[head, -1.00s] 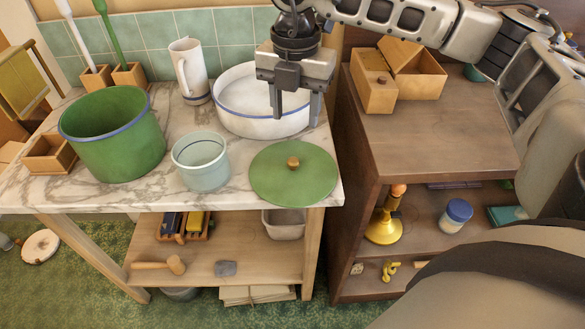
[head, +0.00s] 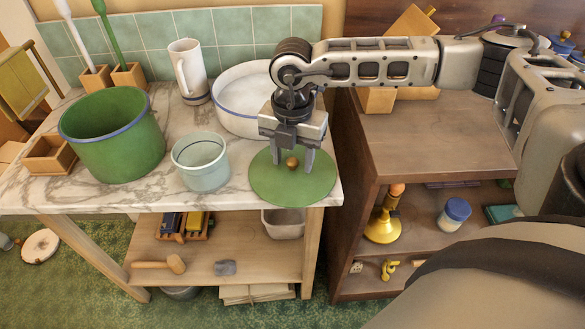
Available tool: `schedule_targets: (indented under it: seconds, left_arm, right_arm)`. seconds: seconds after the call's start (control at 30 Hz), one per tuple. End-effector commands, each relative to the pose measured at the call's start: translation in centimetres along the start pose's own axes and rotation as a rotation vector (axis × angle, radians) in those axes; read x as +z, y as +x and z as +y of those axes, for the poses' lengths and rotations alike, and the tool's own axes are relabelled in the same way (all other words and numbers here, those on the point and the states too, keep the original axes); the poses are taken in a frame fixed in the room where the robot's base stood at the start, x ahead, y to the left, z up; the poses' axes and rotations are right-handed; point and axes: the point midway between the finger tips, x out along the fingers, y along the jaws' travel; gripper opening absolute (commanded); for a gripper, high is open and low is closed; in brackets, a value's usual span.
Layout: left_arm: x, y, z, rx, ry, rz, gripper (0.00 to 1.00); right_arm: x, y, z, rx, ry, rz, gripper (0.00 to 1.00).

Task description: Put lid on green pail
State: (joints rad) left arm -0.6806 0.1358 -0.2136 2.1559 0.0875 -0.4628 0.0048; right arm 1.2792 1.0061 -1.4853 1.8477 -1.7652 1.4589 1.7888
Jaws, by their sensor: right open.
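The green pail (head: 115,145) stands upright and open on the left of the marble table, with a blue band below its rim. The round green lid (head: 293,187) lies flat at the table's front right, with a small wooden knob (head: 292,163) in its middle. My right gripper (head: 293,168) is open and points down over the lid. Its fingers are on either side of the knob; I cannot tell whether they touch it. My left gripper is not in view.
A pale blue pot (head: 201,163) stands between the pail and the lid. A white basin (head: 238,100) is behind the lid and a white pitcher (head: 188,72) at the back. A wooden box (head: 50,155) sits left of the pail. A brown cabinet (head: 440,140) stands to the right.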

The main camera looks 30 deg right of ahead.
Motion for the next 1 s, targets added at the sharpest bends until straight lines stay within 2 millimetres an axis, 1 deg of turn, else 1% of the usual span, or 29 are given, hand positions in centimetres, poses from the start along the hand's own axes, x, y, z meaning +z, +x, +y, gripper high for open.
schedule_targets:
  seconds: [0.03, 0.07, 0.1, 0.17, 0.2, 0.23, 0.53, 0.67, 0.77, 0.87, 0.97, 1.0]
  left_arm:
    - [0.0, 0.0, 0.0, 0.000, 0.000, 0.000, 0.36]
    - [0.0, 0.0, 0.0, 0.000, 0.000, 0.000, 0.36]
    - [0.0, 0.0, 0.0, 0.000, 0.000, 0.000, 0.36]
    - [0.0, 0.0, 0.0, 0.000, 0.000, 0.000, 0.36]
    - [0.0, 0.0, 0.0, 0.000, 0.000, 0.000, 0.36]
    - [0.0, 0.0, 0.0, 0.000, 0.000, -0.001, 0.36]
    - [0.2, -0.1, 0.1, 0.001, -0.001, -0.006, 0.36]
    - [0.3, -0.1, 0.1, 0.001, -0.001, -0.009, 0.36]
    - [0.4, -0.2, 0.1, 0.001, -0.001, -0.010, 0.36]
    - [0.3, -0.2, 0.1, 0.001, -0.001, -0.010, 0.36]
    - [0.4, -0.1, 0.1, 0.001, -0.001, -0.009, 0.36]
    - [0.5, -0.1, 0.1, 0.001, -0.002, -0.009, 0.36]
  right_arm:
    - [0.0, 0.0, 0.0, 0.000, 0.000, 0.000, 0.48]
    - [0.0, 0.0, 0.0, 0.000, 0.000, 0.000, 0.45]
    - [0.0, 0.0, 0.0, 0.000, 0.000, 0.000, 0.34]
    - [0.0, 0.0, 0.0, 0.000, 0.000, 0.000, 0.17]
    - [0.0, 0.0, 0.0, 0.000, 0.000, 0.000, 0.06]
    - [0.0, 0.0, 0.0, 0.000, 0.000, 0.000, 0.00]
    - [0.0, -0.2, 0.1, 0.001, 0.000, 0.000, 0.00]
    - [0.0, -0.7, 0.1, 0.003, 0.000, -0.001, 0.00]
    - [0.0, -1.7, 0.1, 0.003, 0.001, 0.000, 0.00]
    - [0.0, -3.3, 0.1, 0.005, -0.001, -0.002, 0.00]
    - [-1.6, -5.0, 0.5, 0.005, -0.007, 0.000, 0.00]
    - [-2.3, -5.9, 0.7, 0.007, -0.007, -0.001, 0.00]
